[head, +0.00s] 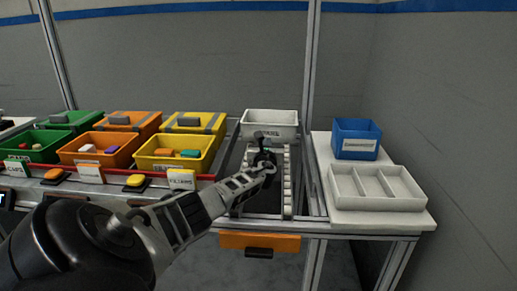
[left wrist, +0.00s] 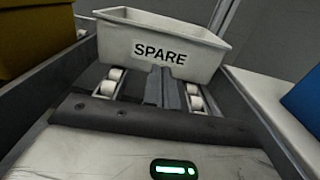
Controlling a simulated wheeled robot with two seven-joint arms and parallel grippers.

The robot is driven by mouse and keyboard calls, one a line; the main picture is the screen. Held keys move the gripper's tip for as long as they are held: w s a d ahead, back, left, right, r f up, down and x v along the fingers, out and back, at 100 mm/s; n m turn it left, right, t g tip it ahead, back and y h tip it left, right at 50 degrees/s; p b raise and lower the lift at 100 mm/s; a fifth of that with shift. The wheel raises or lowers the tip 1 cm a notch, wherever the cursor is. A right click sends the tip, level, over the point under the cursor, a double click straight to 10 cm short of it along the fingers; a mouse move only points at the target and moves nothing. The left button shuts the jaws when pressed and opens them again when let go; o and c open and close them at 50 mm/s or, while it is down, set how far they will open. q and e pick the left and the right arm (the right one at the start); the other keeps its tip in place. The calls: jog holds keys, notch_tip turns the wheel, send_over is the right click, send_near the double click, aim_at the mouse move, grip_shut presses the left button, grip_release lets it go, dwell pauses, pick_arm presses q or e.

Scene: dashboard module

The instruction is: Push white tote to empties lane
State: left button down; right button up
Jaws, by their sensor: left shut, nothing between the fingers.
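The white tote (head: 270,120) sits at the far end of a roller lane (head: 287,190) in the head view. In the left wrist view the tote (left wrist: 200,42) is upright and empty as far as its inside shows, with a SPARE label on its near wall. My left gripper (head: 264,146) reaches over the lane just in front of the tote. In the left wrist view its fingers (left wrist: 168,84) are shut with nothing between them and point at the tote's near wall below the label. I cannot tell whether they touch it. My right gripper is not in view.
Yellow (head: 178,154), orange (head: 101,148) and green bins (head: 38,145) holding small parts stand left of the lane. A metal post (head: 312,90) rises on its right. Beyond it, a side table holds a blue bin (head: 356,139) and a white divided tray (head: 377,187).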

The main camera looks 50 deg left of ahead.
pick_arm(q)
jog(key=p+v, duration=0.3)
jog(key=v, duration=0.6)
jog(key=shift+s+d+p, duration=0.25)
jog(key=shift+d+p, duration=0.05)
jog(key=shift+d, duration=0.05)
